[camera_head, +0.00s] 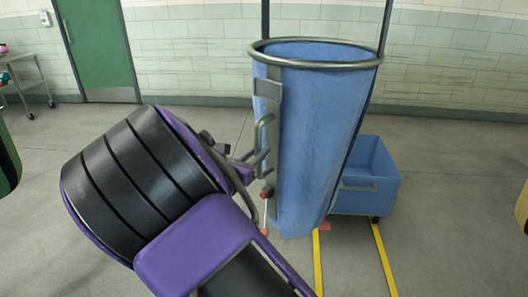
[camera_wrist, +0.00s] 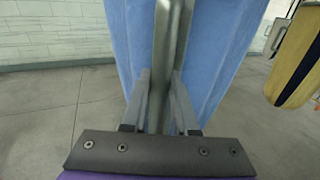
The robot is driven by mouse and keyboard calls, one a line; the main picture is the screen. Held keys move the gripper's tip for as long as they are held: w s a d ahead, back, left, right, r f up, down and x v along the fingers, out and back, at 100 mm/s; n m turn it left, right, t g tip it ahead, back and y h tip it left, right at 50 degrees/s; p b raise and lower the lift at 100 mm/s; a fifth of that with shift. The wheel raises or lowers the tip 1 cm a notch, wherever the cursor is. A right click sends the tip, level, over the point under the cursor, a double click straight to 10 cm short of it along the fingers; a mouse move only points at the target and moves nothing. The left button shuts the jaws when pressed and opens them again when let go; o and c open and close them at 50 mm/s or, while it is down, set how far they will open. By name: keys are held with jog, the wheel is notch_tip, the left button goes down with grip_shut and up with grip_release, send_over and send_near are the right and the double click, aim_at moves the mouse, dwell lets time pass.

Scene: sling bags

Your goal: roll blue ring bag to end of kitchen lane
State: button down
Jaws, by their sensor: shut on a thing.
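The blue ring bag (camera_head: 320,130) stands upright in front of me, a tall blue sack hung from a grey metal ring (camera_head: 318,62). A grey handle (camera_head: 268,128) runs down its left side. My gripper (camera_head: 256,163) is at this handle, shut on it. In the wrist view, the two fingers of my gripper (camera_wrist: 159,82) lie on either side of a grey upright bar (camera_wrist: 165,60), with blue cloth (camera_wrist: 222,40) behind. Two yellow floor lines (camera_head: 386,268) run from near the bag toward me. No label shows whether they mark the kitchen lane.
A blue bin (camera_head: 372,180) on a wheeled base stands right behind the bag. A green door (camera_head: 98,45) and tiled wall are at the back. A metal cart (camera_head: 32,85) stands at far left. Part of a yellow-and-dark bag (camera_wrist: 298,62) shows at right in the wrist view. Grey floor at left is open.

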jog(key=c, duration=0.7)
grip_release()
jog(key=shift+s, duration=0.1)
jog(key=p+v, duration=0.1)
jog(key=v, duration=1.6)
jog(key=shift+s, duration=0.2)
jog(key=shift+w, duration=0.1)
jog(key=shift+c, duration=1.1)
jog(key=shift+w+d+f+b, duration=0.15)
jog(key=shift+w+f+b, duration=0.15)
jog(key=shift+b, duration=0.15)
jog(key=shift+c, duration=0.3)
jog(key=b, duration=0.4)
send_near(264, 147)
jog(key=w+d+r, duration=0.2)
jog(key=d, duration=0.1)
jog(key=w+d+r, duration=0.1)
jog(key=shift+w+d, duration=0.35)
jog(key=shift+w, duration=0.05)
